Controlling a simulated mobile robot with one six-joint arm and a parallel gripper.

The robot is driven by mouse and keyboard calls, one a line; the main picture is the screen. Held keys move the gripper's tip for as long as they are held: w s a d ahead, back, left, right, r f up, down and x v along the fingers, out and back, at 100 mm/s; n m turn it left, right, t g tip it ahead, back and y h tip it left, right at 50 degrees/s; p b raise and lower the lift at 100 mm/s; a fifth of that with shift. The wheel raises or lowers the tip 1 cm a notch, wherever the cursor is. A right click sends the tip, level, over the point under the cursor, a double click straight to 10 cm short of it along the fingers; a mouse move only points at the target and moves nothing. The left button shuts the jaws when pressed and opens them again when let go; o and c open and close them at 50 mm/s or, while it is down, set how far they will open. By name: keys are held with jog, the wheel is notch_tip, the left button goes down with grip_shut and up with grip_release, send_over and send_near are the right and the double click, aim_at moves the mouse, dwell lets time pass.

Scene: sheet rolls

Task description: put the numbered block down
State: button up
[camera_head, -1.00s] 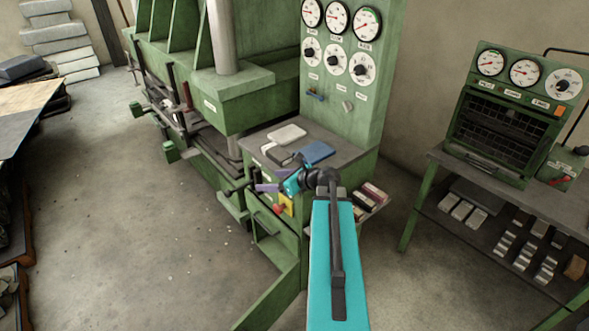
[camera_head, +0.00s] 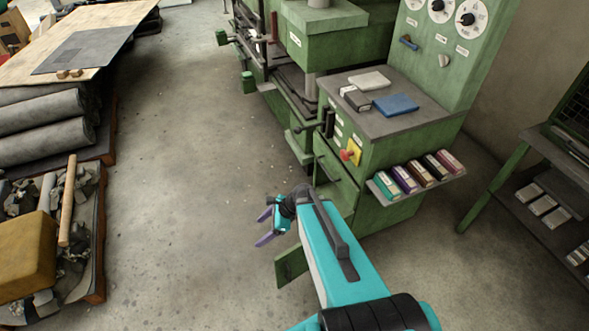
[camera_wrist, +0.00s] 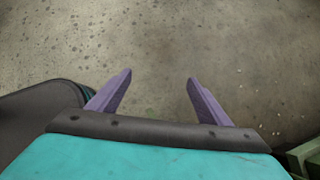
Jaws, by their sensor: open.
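My gripper (camera_head: 264,228) hangs over the bare floor, left of the green cabinet (camera_head: 370,160). Its two purple fingers are apart. In the wrist view the space between the fingers (camera_wrist: 160,77) is empty, with only concrete floor beyond. Several small blocks with pale labels stand in a row on the cabinet's side shelf (camera_head: 380,190): a green one (camera_head: 387,185), a purple one (camera_head: 403,179) and reddish ones (camera_head: 450,161). A dark block with a pale end (camera_head: 355,98) lies on the cabinet top. No number is readable, so I cannot tell which is the numbered block.
A pale pad (camera_head: 369,81) and a blue pad (camera_head: 396,105) lie on the cabinet top. A yellow plate with a red knob (camera_head: 348,154) is on its front. Grey rolls (camera_head: 40,130) and a rubble tray (camera_head: 98,240) stand left. The floor (camera_head: 180,180) between is clear.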

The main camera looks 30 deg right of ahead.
jog(key=s+a+f+n+g+h+b, duration=0.1)
jog(key=s+a+f+n+g, duration=0.2)
jog(key=s+f+n, duration=0.4)
jog(key=s+a+f+n+g+h+b, duration=0.1)
jog(key=s+a+f+n+g, duration=0.3)
jog(key=s, duration=0.5)
jog(key=s+d+f+n+g+h, duration=0.1)
jog(key=s+d+f+n+h, duration=0.1)
jog(key=s+n, duration=0.3)
jog(key=s+d+f+n+h, duration=0.1)
jog(key=s+d+n+h, duration=0.1)
jog(key=s+d+n, duration=0.2)
jog(key=shift+s+d+f+n+g+h+b, duration=0.15)
jog(key=shift+s+f+n+g+h+b, duration=0.4)
jog(key=shift+n, duration=1.25)
jog(key=shift+s+r, duration=0.15)
jog(key=shift+s, duration=0.05)
